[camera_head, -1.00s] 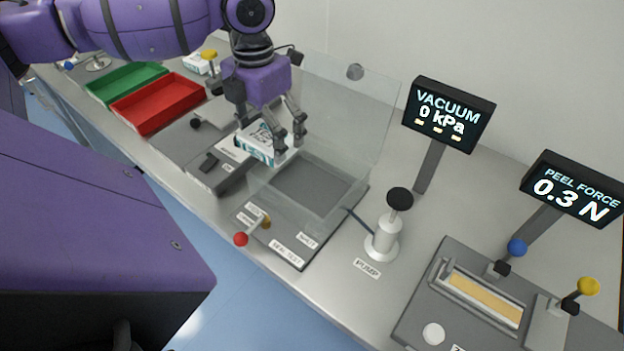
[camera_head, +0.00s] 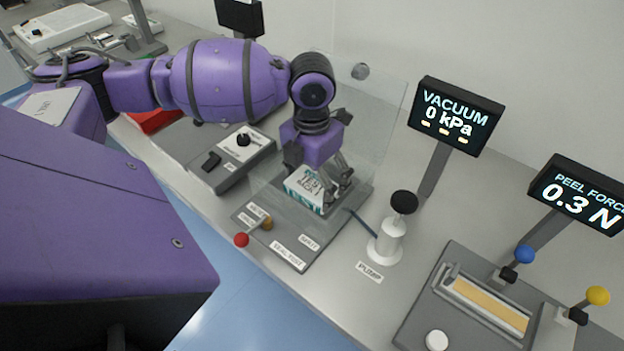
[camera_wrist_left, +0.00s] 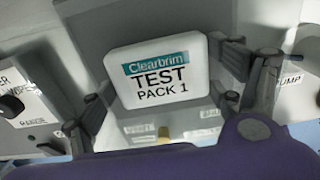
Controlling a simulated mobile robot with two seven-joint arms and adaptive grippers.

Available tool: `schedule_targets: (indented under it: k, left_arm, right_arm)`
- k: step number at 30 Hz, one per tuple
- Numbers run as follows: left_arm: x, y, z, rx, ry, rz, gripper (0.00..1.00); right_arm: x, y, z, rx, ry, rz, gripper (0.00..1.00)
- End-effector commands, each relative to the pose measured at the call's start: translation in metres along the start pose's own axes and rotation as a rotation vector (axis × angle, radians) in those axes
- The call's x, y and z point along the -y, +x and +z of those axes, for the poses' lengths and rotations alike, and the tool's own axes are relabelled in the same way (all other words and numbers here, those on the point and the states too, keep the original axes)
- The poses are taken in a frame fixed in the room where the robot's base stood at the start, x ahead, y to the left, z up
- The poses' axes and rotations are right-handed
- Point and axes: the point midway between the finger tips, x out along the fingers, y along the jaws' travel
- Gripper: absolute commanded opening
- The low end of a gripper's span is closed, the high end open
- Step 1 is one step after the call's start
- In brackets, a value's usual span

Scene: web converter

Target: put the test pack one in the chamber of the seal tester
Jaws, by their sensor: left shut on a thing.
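My left gripper (camera_head: 326,183) is shut on test pack one (camera_head: 306,188), a white pack with a teal band. It holds the pack over the grey seal tester (camera_head: 318,228), above its chamber, which the pack and fingers mostly hide. In the left wrist view the pack (camera_wrist_left: 158,75) sits between the two fingers, and its label reads "Clearbrim TEST PACK 1". The clear lid (camera_head: 372,110) of the tester stands raised behind the gripper. I cannot tell whether the pack touches the chamber. My right gripper is not in view.
A white pump (camera_head: 388,242) with a black knob stands right of the tester. A red-knobbed lever (camera_head: 241,240) is at the tester's front. The vacuum display (camera_head: 450,115) reads 0 kPa. A box with a black knob (camera_head: 236,158) lies to the left, and a peel tester (camera_head: 470,305) at right.

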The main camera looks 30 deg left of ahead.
Motion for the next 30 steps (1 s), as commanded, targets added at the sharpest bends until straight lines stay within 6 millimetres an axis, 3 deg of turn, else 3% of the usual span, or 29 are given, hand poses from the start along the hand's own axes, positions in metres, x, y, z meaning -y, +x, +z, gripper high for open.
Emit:
schedule_targets:
  k: [8,9,11,23,26,30]
  left_arm:
    - [0.0,0.002,0.001,0.002,0.0,0.0,0.55]
    - [0.0,0.001,0.001,0.002,0.0,0.0,0.91]
    - [0.0,0.001,0.001,0.002,0.0,0.0,0.99]
    - [0.0,0.0,0.001,0.002,0.0,0.0,1.0]
    - [-0.001,-0.007,0.001,0.003,0.0,0.001,1.0]
    - [-0.001,-0.032,0.002,0.007,0.0,0.001,1.0]
  right_arm:
    - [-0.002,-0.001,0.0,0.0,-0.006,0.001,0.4]
    - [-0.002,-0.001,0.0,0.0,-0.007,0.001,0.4]
    - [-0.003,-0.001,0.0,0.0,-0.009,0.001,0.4]
    - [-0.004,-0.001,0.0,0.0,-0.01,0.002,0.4]
    - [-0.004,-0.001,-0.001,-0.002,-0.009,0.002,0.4]
    - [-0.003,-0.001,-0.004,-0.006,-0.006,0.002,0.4]
